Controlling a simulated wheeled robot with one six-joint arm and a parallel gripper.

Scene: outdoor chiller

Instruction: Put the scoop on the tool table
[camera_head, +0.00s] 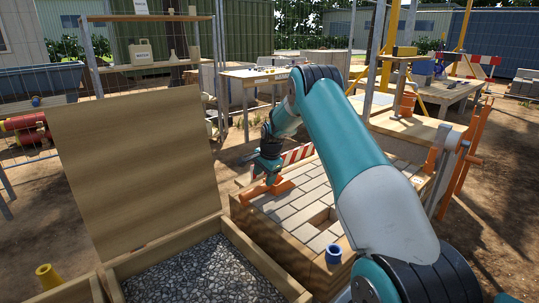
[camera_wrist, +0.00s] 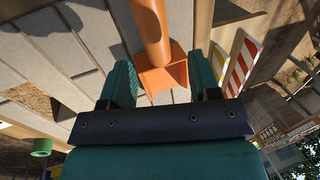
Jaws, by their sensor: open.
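The orange scoop (camera_head: 266,190) lies on the paved top of the low wooden box. In the wrist view the scoop (camera_wrist: 151,30) shows its handle and broad end between and just beyond my fingers. My gripper (camera_wrist: 160,82) is open, its two teal fingers on either side of the scoop. In the head view my gripper (camera_head: 268,170) points down just above the scoop; contact cannot be told. Two tables stand behind: a pale one (camera_head: 238,74) with small items, and one at right (camera_head: 450,91) with a blue item; which is the tool table is unclear.
An open-lidded gravel bin (camera_head: 190,275) stands at left. A striped board (camera_head: 298,154) is behind the gripper. A wooden bench (camera_head: 415,130) stands right.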

